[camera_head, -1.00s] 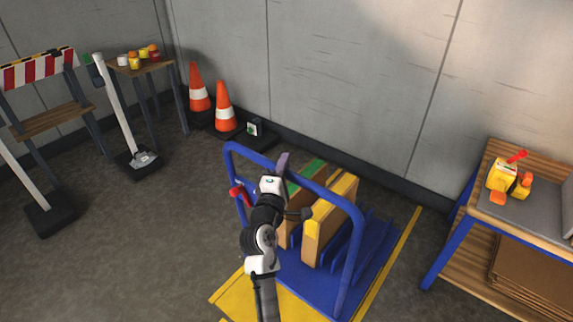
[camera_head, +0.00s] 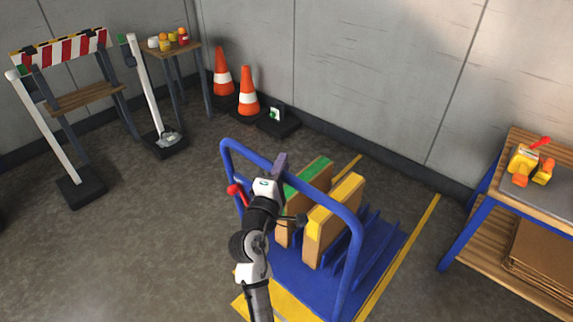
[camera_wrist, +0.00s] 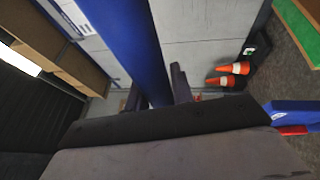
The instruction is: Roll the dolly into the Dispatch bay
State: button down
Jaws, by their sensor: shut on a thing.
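The blue dolly (camera_head: 282,270) stands on the floor with its tubular push handle toward me. It carries two upright panels, one with a green top (camera_head: 311,178) and one with a yellow top (camera_head: 338,204), beside blue slats. My gripper (camera_head: 281,164) is shut on the dolly's handle bar (camera_head: 318,186); the blue bar also fills the middle of the wrist view (camera_wrist: 130,45), between the fingers. A red lever (camera_head: 237,192) sits on the handle's left side. Yellow floor lines (camera_head: 404,255) run under and beside the dolly; no bay name is readable.
Two traffic cones (camera_head: 247,92) and a low black block (camera_head: 279,121) stand along the back wall. A striped barrier (camera_head: 62,48) and white posts (camera_head: 144,90) are at left. A workbench (camera_head: 525,200) stands at right. The floor at left is open.

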jog(key=shift+s+a, duration=0.3)
jog(key=shift+s, duration=0.15)
jog(key=c, duration=1.2)
grip_release()
